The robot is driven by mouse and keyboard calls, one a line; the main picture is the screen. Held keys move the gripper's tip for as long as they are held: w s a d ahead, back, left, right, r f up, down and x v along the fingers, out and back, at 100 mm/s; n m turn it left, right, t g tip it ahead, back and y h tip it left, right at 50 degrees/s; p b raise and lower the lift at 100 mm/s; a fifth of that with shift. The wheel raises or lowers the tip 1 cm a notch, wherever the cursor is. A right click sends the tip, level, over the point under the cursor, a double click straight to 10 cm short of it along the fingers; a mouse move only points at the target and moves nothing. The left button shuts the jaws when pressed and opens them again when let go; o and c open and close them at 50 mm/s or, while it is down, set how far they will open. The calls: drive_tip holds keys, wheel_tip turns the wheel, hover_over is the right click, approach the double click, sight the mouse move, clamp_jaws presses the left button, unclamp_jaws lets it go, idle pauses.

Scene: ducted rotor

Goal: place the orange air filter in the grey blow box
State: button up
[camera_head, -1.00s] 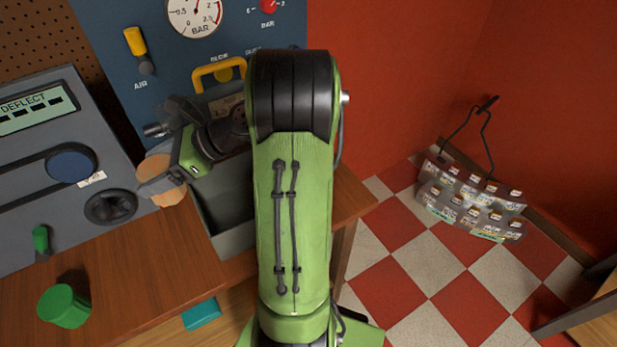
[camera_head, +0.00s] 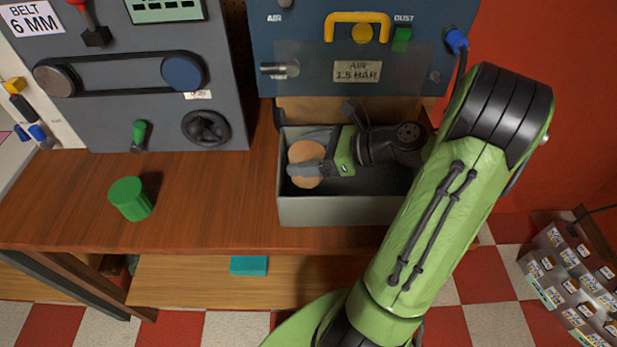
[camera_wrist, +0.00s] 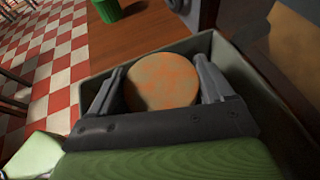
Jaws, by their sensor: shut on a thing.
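The orange air filter (camera_head: 304,163) is a round disc with a mottled, dusty face. It also shows in the wrist view (camera_wrist: 162,81), between the two fingers. My gripper (camera_head: 306,162) is shut on it. In the head view the filter and gripper are over the left part of the grey blow box (camera_head: 330,211), within its rim as seen from above. The blow box is an open-topped box on the bench. I cannot tell how far the filter is above the box floor. My arm hides the box's right side.
A green cylinder (camera_head: 131,198) stands on the wooden bench (camera_head: 215,190) left of the box. The blue air panel (camera_head: 295,52) with a yellow handle rises behind the box. The grey belt panel (camera_head: 110,110) stands at the left. A teal block (camera_head: 248,265) lies below the bench top.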

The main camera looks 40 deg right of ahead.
wheel_tip(320, 180, down, 5)
drive_tip(key=shift+r+b, duration=0.1)
drive_tip(key=shift+b, duration=1)
drive_tip(key=shift+r, duration=0.1)
drive_tip(key=o, duration=0.8)
drive_tip(key=shift+o, duration=0.2)
